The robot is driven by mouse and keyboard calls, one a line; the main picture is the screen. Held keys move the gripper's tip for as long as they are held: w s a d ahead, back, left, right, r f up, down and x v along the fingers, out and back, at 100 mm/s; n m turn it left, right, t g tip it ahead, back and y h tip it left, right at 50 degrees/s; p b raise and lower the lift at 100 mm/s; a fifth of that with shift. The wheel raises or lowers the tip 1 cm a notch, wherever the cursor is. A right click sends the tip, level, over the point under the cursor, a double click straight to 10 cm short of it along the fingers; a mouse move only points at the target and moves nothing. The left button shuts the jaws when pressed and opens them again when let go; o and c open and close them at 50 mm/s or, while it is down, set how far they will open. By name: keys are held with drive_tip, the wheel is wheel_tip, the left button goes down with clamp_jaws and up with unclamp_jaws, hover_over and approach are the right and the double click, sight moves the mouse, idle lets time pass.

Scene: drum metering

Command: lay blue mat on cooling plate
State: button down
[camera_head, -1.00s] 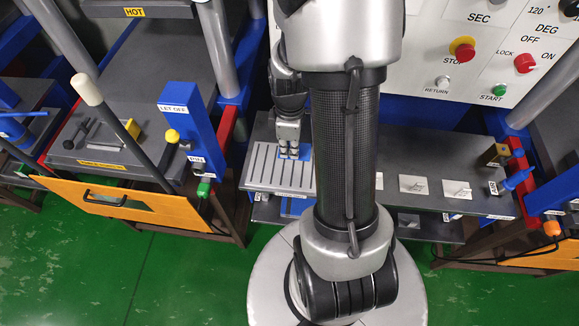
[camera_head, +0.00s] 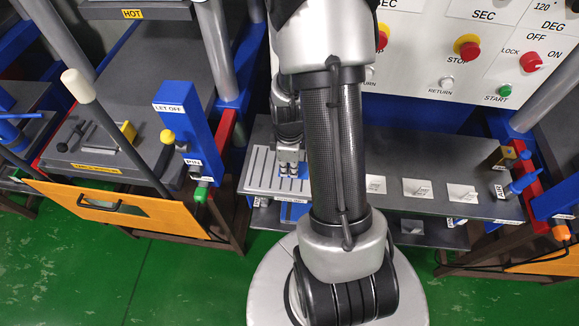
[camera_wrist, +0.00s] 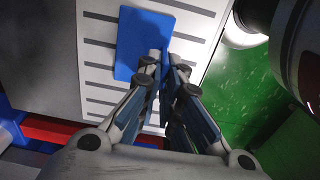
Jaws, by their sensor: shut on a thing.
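The blue mat (camera_wrist: 138,46) is a flat rectangle at the fingertips of my gripper (camera_wrist: 166,58) in the wrist view. My gripper is shut on the mat's edge. The mat is over the pale slotted cooling plate (camera_wrist: 98,58); I cannot tell whether it rests flat or hangs slightly above. In the head view my gripper (camera_head: 289,172) is low over the cooling plate (camera_head: 262,172), left of my arm.
Right of my arm, several small white plates (camera_head: 418,188) sit on the grey bench (camera_head: 440,209). A blue LET OFF post (camera_head: 176,118) and an orange panel (camera_head: 112,208) stand left. The white control panel (camera_head: 425,65) is behind. The green floor (camera_head: 190,280) is clear at front left.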

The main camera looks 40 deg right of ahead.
drive_tip(key=c, duration=1.8)
unclamp_jaws()
wheel_tip(320, 180, up, 12)
drive_tip(key=p, duration=0.4)
drive_tip(key=a+r+m+t, duration=0.2)
drive_tip(key=a+r+m, duration=0.1)
drive_tip(key=a+r, duration=0.8)
drive_tip(key=shift+s+a+r+m+t, duration=0.45)
drive_tip(key=shift+s+a+r+m, duration=0.55)
drive_tip(key=shift+s+r, duration=0.6)
drive_tip(key=shift+s+a+r+m+t, duration=0.4)
drive_tip(key=shift+s+a+r+m, duration=0.35)
drive_tip(key=shift+s+a+r, duration=0.8)
drive_tip(key=shift+s+a+r+m+t, duration=0.45)
drive_tip(key=shift+s+a+r+m, duration=0.4)
drive_tip(key=shift+s+r, duration=0.8)
drive_tip(key=shift+w+r, duration=0.25)
drive_tip(key=shift+w, duration=0.05)
